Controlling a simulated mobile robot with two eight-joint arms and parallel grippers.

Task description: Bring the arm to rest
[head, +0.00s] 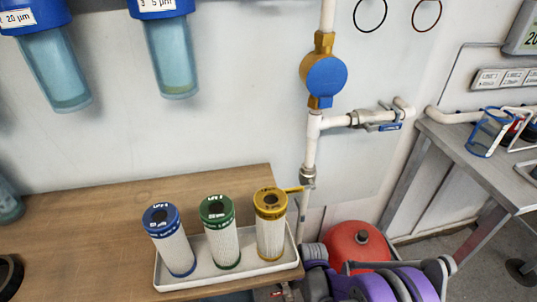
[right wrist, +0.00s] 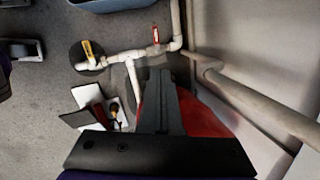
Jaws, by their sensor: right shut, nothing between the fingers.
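My right gripper (right wrist: 160,78) shows in the right wrist view as a dark narrow pair of fingers, closed together with nothing held. It points over the floor area beside a red rounded tank (right wrist: 200,115). In the head view, purple and grey links of my right arm are at the bottom right, in front of the red tank (head: 356,246). My left gripper is in neither view.
Blue, green and yellow-capped filter cartridges stand in a white tray (head: 226,281) on the wooden bench (head: 90,235). Blue-topped housings (head: 165,55) hang above. White pipes (head: 312,145) run along the wall. A metal table (head: 480,165) stands right. Pipes (right wrist: 125,58) lie near my right gripper.

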